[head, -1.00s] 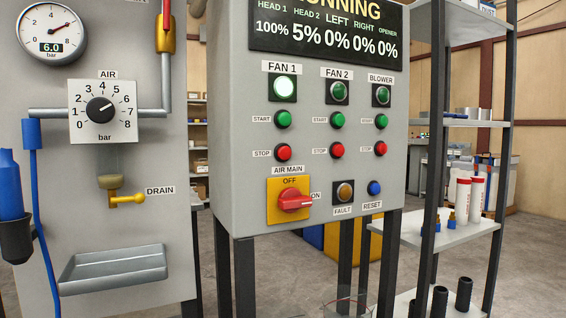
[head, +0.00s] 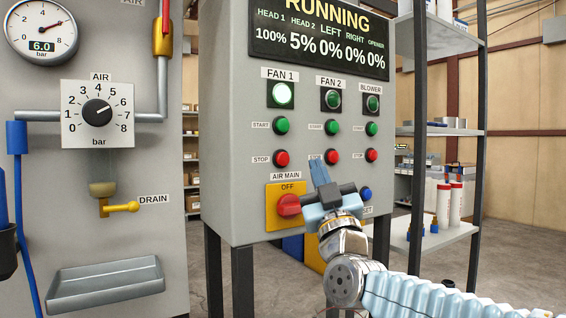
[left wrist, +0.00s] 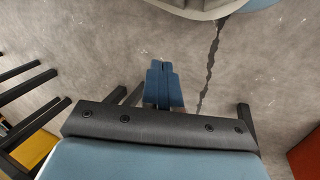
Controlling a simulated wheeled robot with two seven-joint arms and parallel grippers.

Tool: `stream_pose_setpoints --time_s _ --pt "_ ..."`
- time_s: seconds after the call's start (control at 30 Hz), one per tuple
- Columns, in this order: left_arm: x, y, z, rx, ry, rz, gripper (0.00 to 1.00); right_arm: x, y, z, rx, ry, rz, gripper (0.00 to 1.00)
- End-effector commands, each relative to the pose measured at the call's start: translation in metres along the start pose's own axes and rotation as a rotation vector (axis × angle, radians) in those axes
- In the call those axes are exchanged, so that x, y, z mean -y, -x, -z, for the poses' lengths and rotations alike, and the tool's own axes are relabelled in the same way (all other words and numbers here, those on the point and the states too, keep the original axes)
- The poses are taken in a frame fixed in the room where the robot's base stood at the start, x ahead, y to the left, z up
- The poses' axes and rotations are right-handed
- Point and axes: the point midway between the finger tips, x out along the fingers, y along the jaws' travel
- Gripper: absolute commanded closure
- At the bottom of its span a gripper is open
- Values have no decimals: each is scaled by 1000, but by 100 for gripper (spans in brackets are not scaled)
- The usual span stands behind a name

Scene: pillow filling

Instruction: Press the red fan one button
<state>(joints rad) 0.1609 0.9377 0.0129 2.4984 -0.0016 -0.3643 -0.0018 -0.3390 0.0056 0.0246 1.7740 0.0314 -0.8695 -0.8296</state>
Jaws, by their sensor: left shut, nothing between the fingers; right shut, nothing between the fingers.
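The grey control panel carries the red FAN 1 STOP button (head: 282,158), below the green FAN 1 START button (head: 281,126). The FAN 1 lamp (head: 281,95) above them is lit bright green-white. My right gripper (head: 318,168) is shut and empty, pointing up in front of the panel, to the right of the red FAN 1 button and apart from it. It covers the FAULT lamp and part of the FAN 2 STOP label. My left gripper (left wrist: 164,68) is shut and empty over bare floor in the left wrist view; it is not in the head view.
The red AIR MAIN knob (head: 289,205) on its yellow plate sits just left of my right gripper. The FAN 2 STOP button (head: 332,157) and BLOWER STOP button (head: 372,155) are close by. A shelf rack (head: 450,237) stands at the right.

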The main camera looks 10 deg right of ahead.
Motion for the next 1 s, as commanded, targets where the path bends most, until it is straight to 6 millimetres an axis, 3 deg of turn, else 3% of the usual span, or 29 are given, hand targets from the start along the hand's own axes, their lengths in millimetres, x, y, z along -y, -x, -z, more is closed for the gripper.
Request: stream_pose_setpoints --time_s 0.17,0.57,1.0 --pt "0 0 0 0 0 0 100 -6 -1 10 -20 4 -15 100" --pt "-2 4 0 2 -1 -1 100 -4 -6 8 -18 5 -14 100" --pt "-25 37 -6 17 -15 -15 100 24 -48 -19 -16 5 -12 100"
